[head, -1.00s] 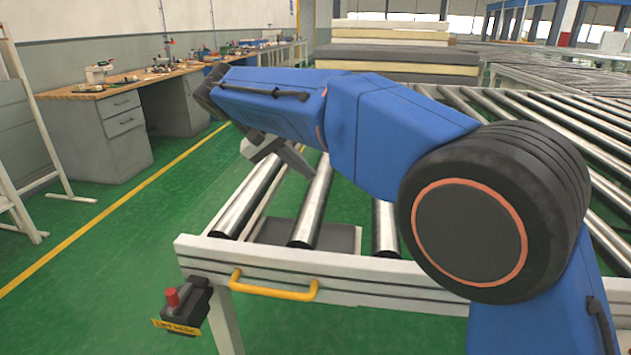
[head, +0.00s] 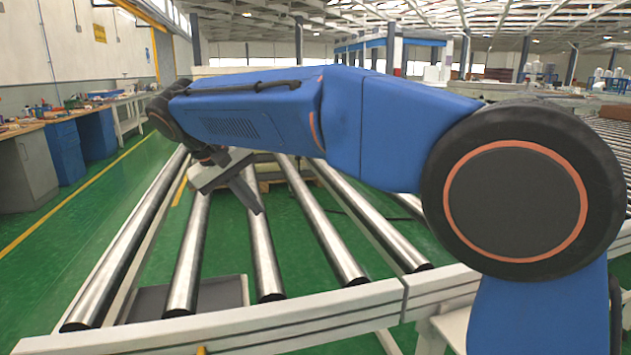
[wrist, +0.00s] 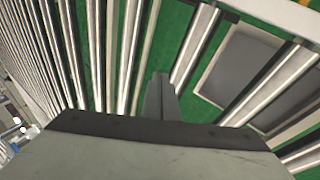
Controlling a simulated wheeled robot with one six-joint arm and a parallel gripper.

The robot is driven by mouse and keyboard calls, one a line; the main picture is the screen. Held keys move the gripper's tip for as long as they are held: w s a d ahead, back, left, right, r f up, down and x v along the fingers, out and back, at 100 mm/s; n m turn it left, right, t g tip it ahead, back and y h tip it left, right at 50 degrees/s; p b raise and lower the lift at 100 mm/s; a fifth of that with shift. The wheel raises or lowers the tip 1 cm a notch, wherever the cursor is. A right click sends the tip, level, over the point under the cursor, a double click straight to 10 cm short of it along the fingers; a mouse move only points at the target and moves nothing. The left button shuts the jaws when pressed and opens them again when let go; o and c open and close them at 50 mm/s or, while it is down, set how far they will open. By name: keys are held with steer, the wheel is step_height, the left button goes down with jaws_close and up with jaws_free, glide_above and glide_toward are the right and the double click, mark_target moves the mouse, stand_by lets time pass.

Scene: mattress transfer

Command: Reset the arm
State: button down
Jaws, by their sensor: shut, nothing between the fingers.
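My gripper (head: 236,186) hangs from the far end of my blue arm, at left of centre in the head view, above the metal rollers. It is shut and empty. In the wrist view my gripper (wrist: 160,95) shows as narrow grey fingers close together, pointing at the rollers and green floor. My arm stretches across the head view from the large black joint at right and hides part of the background.
The roller conveyor (head: 330,245) lies below my arm, with a pale front rail (head: 270,335). A grey panel (head: 215,296) sits under the rollers. A workbench (head: 30,165) stands at left, with green floor between.

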steer(key=s+d+f+m+y, duration=0.1)
steer(key=s+d, duration=0.2)
steer(key=d, duration=0.7)
steer(key=s+d+f+g+y, duration=0.1)
steer(key=s+d, duration=0.1)
steer(key=d, duration=0.8)
steer(key=s+d+f+m+y, duration=0.1)
steer(key=s+d+f, duration=0.15)
steer(key=d, duration=0.75)
steer(key=s+d+f+m, duration=0.1)
steer(key=s+d+f, duration=0.5)
steer(key=s, duration=0.3)
steer(key=s+d+f+m+t+y, duration=0.1)
steer(key=s+d+f+m, duration=0.1)
steer(key=s+d+f, duration=0.5)
steer(key=s+f, duration=0.1)
steer(key=s, duration=0.2)
steer(key=shift+s+d+t+y, duration=0.15)
steer(key=shift+d+t+y, duration=0.05)
steer(key=shift+t+y, duration=0.1)
